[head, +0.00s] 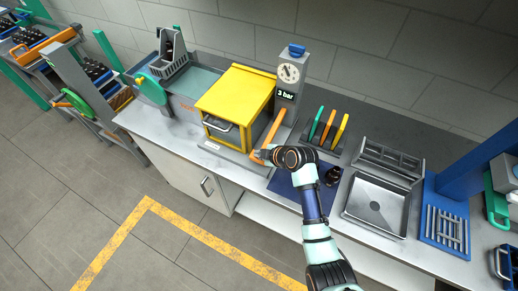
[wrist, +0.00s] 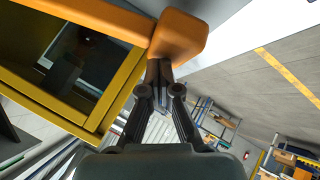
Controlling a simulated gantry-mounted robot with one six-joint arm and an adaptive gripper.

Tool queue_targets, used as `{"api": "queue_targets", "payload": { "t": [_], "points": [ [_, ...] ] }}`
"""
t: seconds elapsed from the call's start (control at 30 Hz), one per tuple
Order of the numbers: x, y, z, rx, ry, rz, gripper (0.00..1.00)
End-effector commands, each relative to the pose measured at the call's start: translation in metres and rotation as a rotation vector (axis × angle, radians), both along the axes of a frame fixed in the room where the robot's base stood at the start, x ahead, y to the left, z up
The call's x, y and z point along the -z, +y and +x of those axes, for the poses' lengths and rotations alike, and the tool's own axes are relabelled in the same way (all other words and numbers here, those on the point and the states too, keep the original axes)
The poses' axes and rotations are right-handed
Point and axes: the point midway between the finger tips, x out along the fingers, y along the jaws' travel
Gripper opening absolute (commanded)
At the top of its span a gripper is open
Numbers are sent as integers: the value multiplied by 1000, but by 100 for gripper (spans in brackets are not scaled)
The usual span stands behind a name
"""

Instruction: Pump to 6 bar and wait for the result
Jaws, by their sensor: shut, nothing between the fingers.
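The grey pump column (head: 287,92) has a round dial (head: 289,73) and a display (head: 286,95) that reads 3 bar. Its orange lever (head: 269,138) slants down toward the front of the bench, and its end block also shows large in the wrist view (wrist: 180,38). My gripper (wrist: 158,72) is shut, with its fingertips at the lever's end block; I cannot tell whether they touch. The yellow chamber (head: 235,97) is left of the column. Its yellow frame and dark window fill the left of the wrist view (wrist: 75,70). In the head view my wrist hides the fingers.
A dark bottle (head: 333,175) stands on the blue mat (head: 283,184), close right of my arm. Coloured upright tools (head: 329,127) in a rack, a grey tray (head: 377,200) and a blue rack (head: 445,223) are farther right. A sink (head: 195,82) is at left.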

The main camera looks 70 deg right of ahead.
Motion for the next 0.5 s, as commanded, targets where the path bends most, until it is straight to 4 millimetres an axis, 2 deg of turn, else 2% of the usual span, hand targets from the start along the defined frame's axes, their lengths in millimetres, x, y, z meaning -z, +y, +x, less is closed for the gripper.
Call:
{"api": "queue_targets", "payload": {
  "t": [0.5],
  "points": [
    [-27, 0, 0, 0, 1, 1, 0]
  ]
}}
